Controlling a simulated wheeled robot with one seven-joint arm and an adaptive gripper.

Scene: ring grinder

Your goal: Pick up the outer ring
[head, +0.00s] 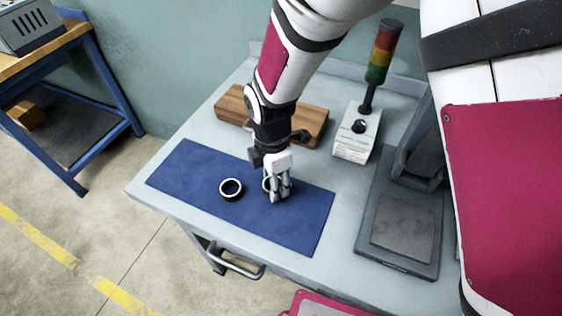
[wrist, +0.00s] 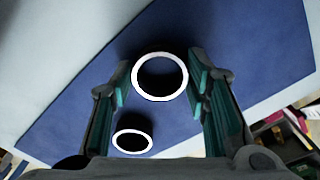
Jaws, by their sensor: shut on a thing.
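Two dark rings with bright white rims are in view. The outer ring (wrist: 160,98), the larger-looking one in the wrist view, sits between the green finger pads of my gripper (wrist: 159,84). In the head view my gripper (head: 278,193) points down over the blue mat and is shut on this ring, whose left edge (head: 266,184) shows beside the fingers. The fingers hide the rest of it there. Whether it touches the mat is hard to tell. The other ring (head: 231,188) lies flat on the mat, left of my gripper; it also shows in the wrist view (wrist: 132,150).
The blue mat (head: 185,172) lies on a grey workbench (head: 335,190). Behind my gripper is a wooden block (head: 310,118). The mat's right part is clear.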

